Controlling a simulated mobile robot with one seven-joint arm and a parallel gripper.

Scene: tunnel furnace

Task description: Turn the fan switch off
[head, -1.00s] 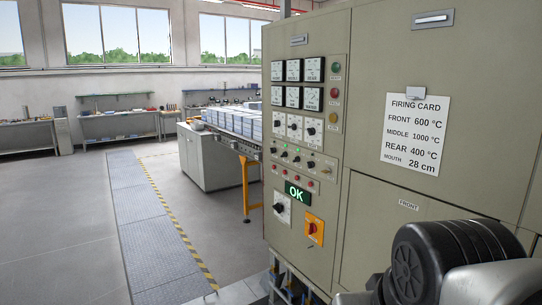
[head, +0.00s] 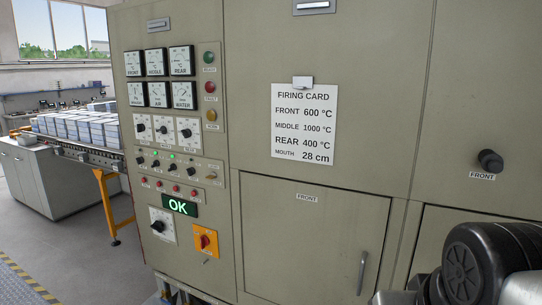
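The control panel (head: 172,125) is on the front of the beige furnace cabinet, left of centre in the head view. It has a row of small dark switches (head: 173,167), some with green lights above them. A small lever (head: 212,177) sits at the right end of that row. Their labels are too small to read, so I cannot tell which is the fan switch. Below are red buttons (head: 168,187), a green OK display (head: 180,206), a black knob (head: 158,226) and a red switch on a yellow plate (head: 205,242). My gripper is out of view; only part of my arm shows at lower right.
A firing card (head: 304,125) hangs on the cabinet. A lower door has a vertical handle (head: 363,272), and a black knob (head: 490,161) sticks out at right. A conveyor with stacked pale blocks (head: 82,128) stands at left. The floor (head: 85,262) left of the cabinet is clear.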

